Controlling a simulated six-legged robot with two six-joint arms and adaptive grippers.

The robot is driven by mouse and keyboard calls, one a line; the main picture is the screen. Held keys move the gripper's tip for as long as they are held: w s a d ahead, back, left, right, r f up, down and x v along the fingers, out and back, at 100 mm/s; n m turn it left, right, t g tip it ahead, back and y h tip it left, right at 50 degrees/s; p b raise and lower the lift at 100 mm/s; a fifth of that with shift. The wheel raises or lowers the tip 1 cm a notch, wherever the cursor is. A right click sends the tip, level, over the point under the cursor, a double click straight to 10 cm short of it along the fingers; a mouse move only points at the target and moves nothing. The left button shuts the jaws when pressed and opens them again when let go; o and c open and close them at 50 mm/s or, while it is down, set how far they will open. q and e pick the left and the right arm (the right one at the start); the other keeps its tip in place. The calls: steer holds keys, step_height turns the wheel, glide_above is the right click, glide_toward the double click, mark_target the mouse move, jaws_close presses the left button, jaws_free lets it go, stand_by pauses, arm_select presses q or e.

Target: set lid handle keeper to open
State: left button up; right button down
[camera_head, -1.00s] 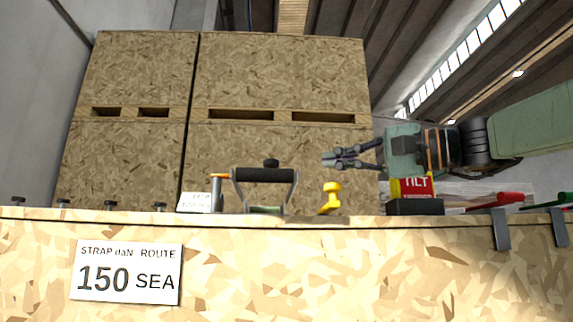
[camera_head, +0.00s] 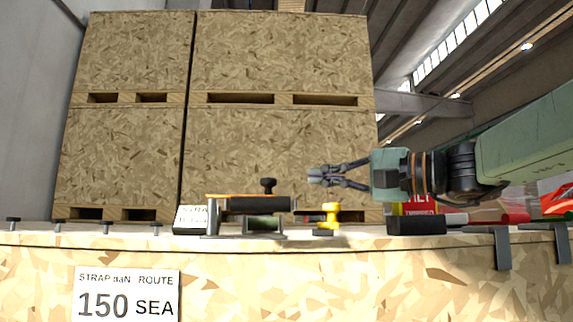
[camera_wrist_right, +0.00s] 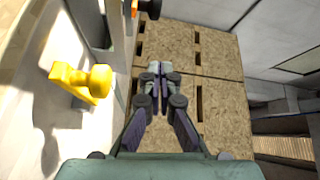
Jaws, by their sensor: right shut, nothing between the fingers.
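On the crate lid stands a handle with a black grip (camera_head: 260,205) on grey metal brackets. An orange bar (camera_head: 225,195) and a black knob (camera_head: 268,185) show behind the grip. To its right is a yellow knobbed piece (camera_head: 330,215), also at left in the right wrist view (camera_wrist_right: 85,80). I cannot tell which of these is the keeper. My right gripper (camera_head: 312,178) is shut and empty, above and slightly left of the yellow piece, apart from it. Its fingertips meet in the wrist view (camera_wrist_right: 160,75). My left gripper is out of view.
A black block (camera_head: 415,224) with a red and yellow tilt label stands right of the yellow piece. A small white placard (camera_head: 191,218) is left of the handle. Tall stacked crates (camera_head: 280,150) stand behind.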

steer(key=p+x, duration=0.2)
steer(key=x, duration=0.5)
steer(key=shift+f, duration=0.1)
steer(key=s, duration=0.3)
steer(key=s+a, duration=0.1)
steer(key=shift+s+f, duration=0.15)
steer(key=shift+f, duration=0.15)
steer(key=shift+w+f, duration=0.25)
steer(key=shift+w, duration=0.2)
steer(key=shift+s+r, duration=0.15)
steer(key=shift+s, duration=0.15)
steer(key=shift+w, duration=0.15)
